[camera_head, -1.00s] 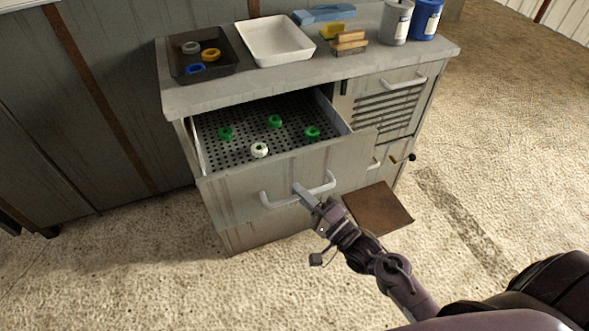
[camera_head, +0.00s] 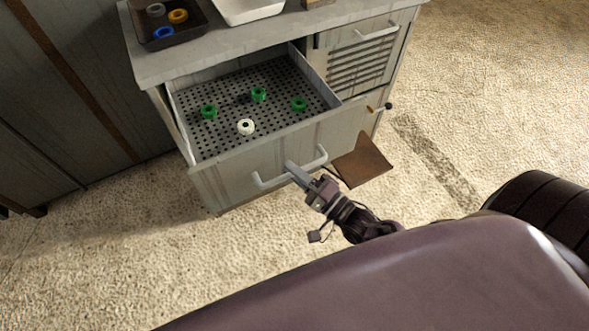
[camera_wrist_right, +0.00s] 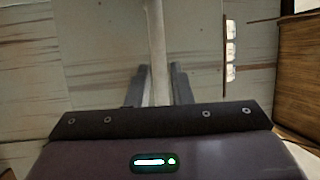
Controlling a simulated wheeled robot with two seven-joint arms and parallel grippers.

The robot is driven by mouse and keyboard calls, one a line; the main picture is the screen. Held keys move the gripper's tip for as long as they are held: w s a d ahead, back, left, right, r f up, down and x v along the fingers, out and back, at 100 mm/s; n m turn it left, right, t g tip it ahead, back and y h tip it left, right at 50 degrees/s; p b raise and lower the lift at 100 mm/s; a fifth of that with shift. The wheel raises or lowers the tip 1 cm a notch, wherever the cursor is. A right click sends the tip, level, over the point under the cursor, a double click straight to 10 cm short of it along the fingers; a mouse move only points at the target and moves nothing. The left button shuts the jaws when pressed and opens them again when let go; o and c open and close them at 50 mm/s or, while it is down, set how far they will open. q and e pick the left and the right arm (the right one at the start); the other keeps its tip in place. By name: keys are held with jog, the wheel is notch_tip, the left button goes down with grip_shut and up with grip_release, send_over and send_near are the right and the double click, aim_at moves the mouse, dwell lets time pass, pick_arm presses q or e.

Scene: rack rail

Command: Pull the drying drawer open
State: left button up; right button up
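The drying drawer (camera_head: 235,172) is pulled well out of the grey cabinet. Its perforated tray floor (camera_head: 225,88) shows, with three green rings (camera_head: 259,94) and one white ring (camera_head: 246,127) on it. A pale bar handle (camera_head: 268,181) runs across the drawer front. My right gripper (camera_head: 291,168) is at the middle of this handle. In the right wrist view, the handle bar (camera_wrist_right: 158,45) stands between the two fingers (camera_wrist_right: 159,82), which are closed closely around it. My left gripper is not in view.
A dark tray (camera_head: 190,32) with several rings and a white tray (camera_head: 250,12) stand on the counter. A brown panel (camera_head: 361,160) sticks out right of the drawer. A louvred panel (camera_head: 357,66) is at the cabinet's right. The floor in front is clear.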

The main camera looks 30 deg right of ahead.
jog(key=shift+o, duration=1.2)
jog(key=v, duration=0.7)
jog(key=shift+s+d+b, duration=0.2)
jog(key=shift+s+b, duration=0.15)
jog(key=s+f+n+g+h+p, duration=0.1)
jog(key=s+f+n+g+h, duration=0.2)
jog(key=f, duration=1)
jog(key=s+f+n+g+h+p, duration=0.15)
jog(key=f+g, duration=0.25)
jog(key=f, duration=0.8)
jog(key=s+d+f+n+g+h, duration=0.1)
jog(key=s+f+n+g+h, duration=0.1)
jog(key=s+f+n+g, duration=0.3)
jog(key=s+d+f+n+g+h, duration=0.1)
jog(key=s+f+n+g, duration=0.4)
jog(key=s+f, duration=0.5)
jog(key=s+h, duration=0.1)
jog(key=s, duration=0.3)
jog(key=shift+s+f+p, duration=0.2)
jog(key=shift+f+p, duration=0.15)
